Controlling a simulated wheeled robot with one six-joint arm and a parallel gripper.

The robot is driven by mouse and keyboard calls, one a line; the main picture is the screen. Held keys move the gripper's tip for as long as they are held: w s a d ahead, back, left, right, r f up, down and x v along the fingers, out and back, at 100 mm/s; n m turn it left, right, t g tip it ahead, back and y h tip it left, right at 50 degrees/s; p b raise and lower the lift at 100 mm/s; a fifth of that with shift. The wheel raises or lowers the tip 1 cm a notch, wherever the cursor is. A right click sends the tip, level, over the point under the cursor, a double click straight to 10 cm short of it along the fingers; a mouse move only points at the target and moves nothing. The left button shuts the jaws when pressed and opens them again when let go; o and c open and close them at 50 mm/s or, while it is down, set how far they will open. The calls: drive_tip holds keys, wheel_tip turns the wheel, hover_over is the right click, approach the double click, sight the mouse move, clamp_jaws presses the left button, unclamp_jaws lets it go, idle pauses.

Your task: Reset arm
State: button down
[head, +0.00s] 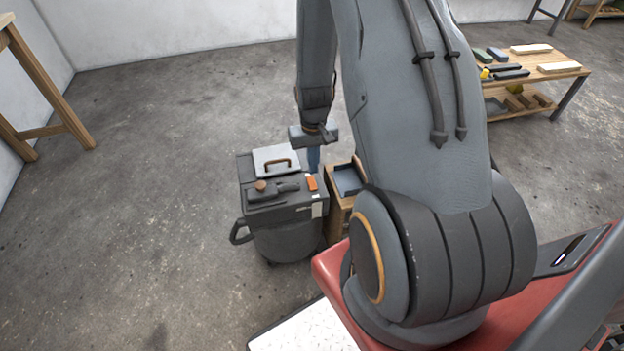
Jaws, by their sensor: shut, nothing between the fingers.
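My arm reaches up and over from the red base, and its wrist hangs down near the middle of the picture.
On the machine lie a pale plate with a brown handle (274,160), a dark tool (275,192) and an orange block (312,184). A wooden cabinet (338,212) stands right beside it. A wooden bench (545,80) stands back right, a wooden table (45,130) left. Floor between is clear.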

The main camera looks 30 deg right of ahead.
drive_tip(key=shift+r, duration=0.1)
idle(0.4)
drive_tip(key=s+a+r+n+p, duration=0.15)
drive_tip(key=a+r, duration=0.25)
drive_tip(key=r, duration=0.4)
drive_tip(key=s+a+r+b, duration=0.1)
drive_tip(key=s+a+r, duration=0.25)
drive_tip(key=r, duration=0.35)
drive_tip(key=s+a+r+n+p, duration=0.1)
drive_tip(key=s+a+r, duration=0.6)
drive_tip(key=s+r, duration=0.3)
drive_tip(key=shift+a+r+n+p, duration=0.3)
drive_tip(key=shift+a+r+n, duration=0.05)
drive_tip(key=shift+r, duration=0.3)
drive_tip(key=shift+s, duration=0.1)
